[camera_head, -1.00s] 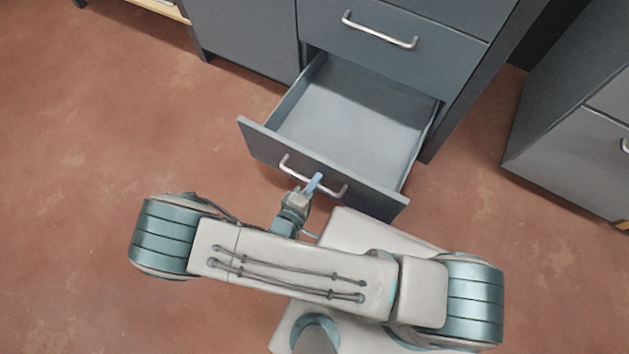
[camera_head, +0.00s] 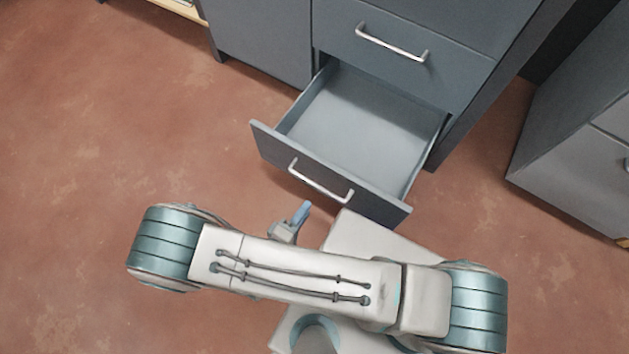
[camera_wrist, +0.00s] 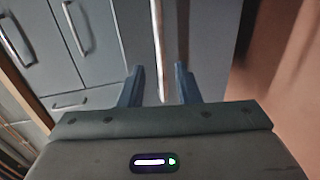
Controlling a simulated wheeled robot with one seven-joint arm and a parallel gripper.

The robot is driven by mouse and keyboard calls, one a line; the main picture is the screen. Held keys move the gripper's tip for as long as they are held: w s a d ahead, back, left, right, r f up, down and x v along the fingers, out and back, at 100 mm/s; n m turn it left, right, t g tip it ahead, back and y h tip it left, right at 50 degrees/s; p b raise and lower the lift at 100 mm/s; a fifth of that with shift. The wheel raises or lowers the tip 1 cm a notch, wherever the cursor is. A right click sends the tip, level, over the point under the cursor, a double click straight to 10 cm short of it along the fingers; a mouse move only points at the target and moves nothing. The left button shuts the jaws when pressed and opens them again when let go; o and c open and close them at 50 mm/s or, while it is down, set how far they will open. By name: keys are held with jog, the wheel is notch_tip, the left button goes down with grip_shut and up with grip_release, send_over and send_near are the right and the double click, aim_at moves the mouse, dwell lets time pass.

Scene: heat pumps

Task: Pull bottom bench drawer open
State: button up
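The bottom bench drawer (camera_head: 330,183) is pulled well out of the grey bench, and its empty inside shows. Its silver bar handle (camera_head: 320,181) is on the front panel. My gripper (camera_head: 302,212) is just in front of the drawer, off the handle in the head view, with a gap between them. In the wrist view my gripper (camera_wrist: 158,85) has its two blue fingers spread apart, with nothing held. The handle (camera_wrist: 160,50) shows there as a silver bar running up the picture, ahead of and between the fingers.
A closed drawer (camera_head: 400,50) with its own handle is above the open one. A closed grey cabinet front (camera_head: 262,40) stands to the left. Another grey cabinet (camera_head: 570,150) stands at the right. The red-brown floor (camera_head: 80,130) is clear at the left.

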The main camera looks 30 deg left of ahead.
jog(key=shift+p+v, duration=0.35)
jog(key=shift+v, duration=1.8)
